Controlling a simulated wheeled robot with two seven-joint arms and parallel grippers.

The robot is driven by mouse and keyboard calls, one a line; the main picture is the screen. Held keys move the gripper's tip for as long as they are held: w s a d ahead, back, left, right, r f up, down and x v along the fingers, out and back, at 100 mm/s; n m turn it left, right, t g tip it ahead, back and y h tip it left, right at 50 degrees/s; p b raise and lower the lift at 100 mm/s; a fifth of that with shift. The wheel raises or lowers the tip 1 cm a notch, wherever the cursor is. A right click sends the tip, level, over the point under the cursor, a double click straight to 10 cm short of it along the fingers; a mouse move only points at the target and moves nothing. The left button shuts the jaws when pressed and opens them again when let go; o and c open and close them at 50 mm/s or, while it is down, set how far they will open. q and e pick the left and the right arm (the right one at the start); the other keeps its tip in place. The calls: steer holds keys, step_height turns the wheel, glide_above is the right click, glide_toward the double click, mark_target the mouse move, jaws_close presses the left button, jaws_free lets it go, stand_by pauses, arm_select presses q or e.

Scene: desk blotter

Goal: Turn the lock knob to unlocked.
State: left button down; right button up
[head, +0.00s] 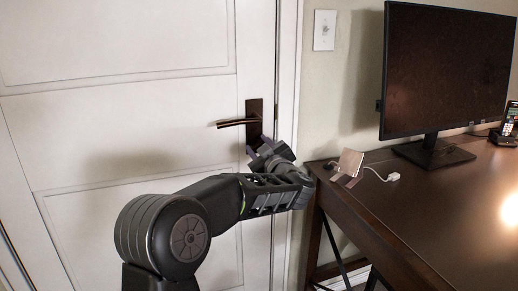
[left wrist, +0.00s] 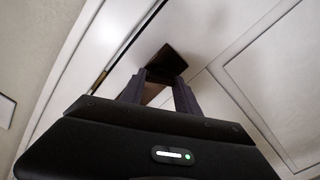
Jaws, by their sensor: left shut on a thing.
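A white door (head: 120,125) carries a dark plate (head: 254,107) with a lever handle (head: 232,123) that points left and lies about level. My left gripper (head: 257,147) is at the lower end of this plate, below the lever. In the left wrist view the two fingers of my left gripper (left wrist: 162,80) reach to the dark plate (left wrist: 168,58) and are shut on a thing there. It sits where the lock knob would be, but the fingers hide it, so I cannot tell which way the knob points. My right gripper is not in view.
A dark desk (head: 430,205) stands right of the door, close to my left wrist. It bears a monitor (head: 445,75), a phone (head: 508,125) and a small tilted panel (head: 350,161). A switch plate (head: 325,30) is on the wall.

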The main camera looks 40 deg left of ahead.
arm_select(q)
steer(key=n+b, duration=0.1)
steer(key=n, duration=0.2)
steer(key=shift+f+n, duration=0.15)
steer(key=shift+n, duration=0.25)
steer(key=shift+n+b, duration=0.8)
steer(key=shift+n, duration=0.1)
steer(key=n+b, duration=0.2)
steer(key=n, duration=0.1)
steer(key=shift+s+f, duration=0.1)
steer(key=shift+f, duration=0.05)
steer(key=shift+n+b, duration=0.85)
steer(key=shift+n, duration=0.75)
steer(key=c, duration=0.9)
jaws_free()
